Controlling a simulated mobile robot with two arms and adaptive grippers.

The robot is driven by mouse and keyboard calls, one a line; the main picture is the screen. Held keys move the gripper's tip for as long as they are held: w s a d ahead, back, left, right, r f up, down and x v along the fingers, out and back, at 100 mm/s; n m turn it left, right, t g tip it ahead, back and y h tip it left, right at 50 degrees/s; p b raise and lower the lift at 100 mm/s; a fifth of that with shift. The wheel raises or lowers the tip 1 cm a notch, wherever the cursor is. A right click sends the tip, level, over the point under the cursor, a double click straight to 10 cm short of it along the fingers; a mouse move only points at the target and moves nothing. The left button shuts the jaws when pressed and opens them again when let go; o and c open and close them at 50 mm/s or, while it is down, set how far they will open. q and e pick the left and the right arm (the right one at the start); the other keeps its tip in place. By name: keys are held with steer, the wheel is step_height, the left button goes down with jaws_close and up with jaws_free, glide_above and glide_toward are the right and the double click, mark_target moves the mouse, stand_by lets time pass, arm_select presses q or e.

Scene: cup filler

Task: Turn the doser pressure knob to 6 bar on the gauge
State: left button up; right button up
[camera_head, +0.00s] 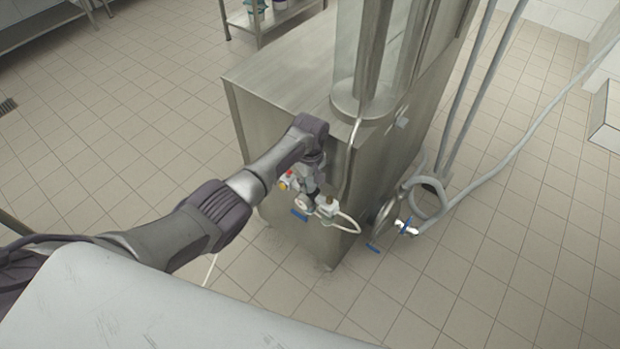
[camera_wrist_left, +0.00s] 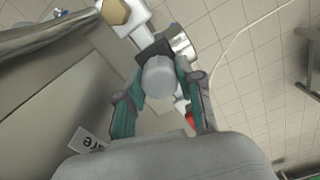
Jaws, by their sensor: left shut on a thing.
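My left gripper (camera_head: 311,180) is at the doser's fittings on the side of the steel cabinet, partly hidden by its own wrist. In the left wrist view, its two teal fingers (camera_wrist_left: 160,92) are shut on the pale grey pressure knob (camera_wrist_left: 160,75), one on each side. A dark collar shows behind the knob. A round silver part (camera_wrist_left: 181,44), which looks like the gauge seen edge-on, sits just beyond it. The dial face and needle cannot be read. My right gripper is not in view.
The steel cabinet (camera_head: 275,80) carries a clear cylinder (camera_head: 355,50). A white hose (camera_head: 345,218) loops below the fittings. Grey pipes (camera_head: 475,85) and a blue-handled valve (camera_head: 407,227) stand to the right. The tiled floor around is mostly clear.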

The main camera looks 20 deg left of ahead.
mark_target(310, 182)
arm_select(q)
steer(key=m+p, duration=0.1)
steer(key=m, duration=0.4)
steer(key=shift+m, duration=0.3)
steer(key=m, duration=0.5)
steer(key=shift+m+p, duration=0.3)
steer(key=shift+p, duration=0.1)
steer(key=shift+m, duration=0.3)
steer(key=o, duration=1.1)
steer(key=shift+o, duration=0.2)
step_height(310, 182, up, 12)
steer(key=shift+f, duration=0.1)
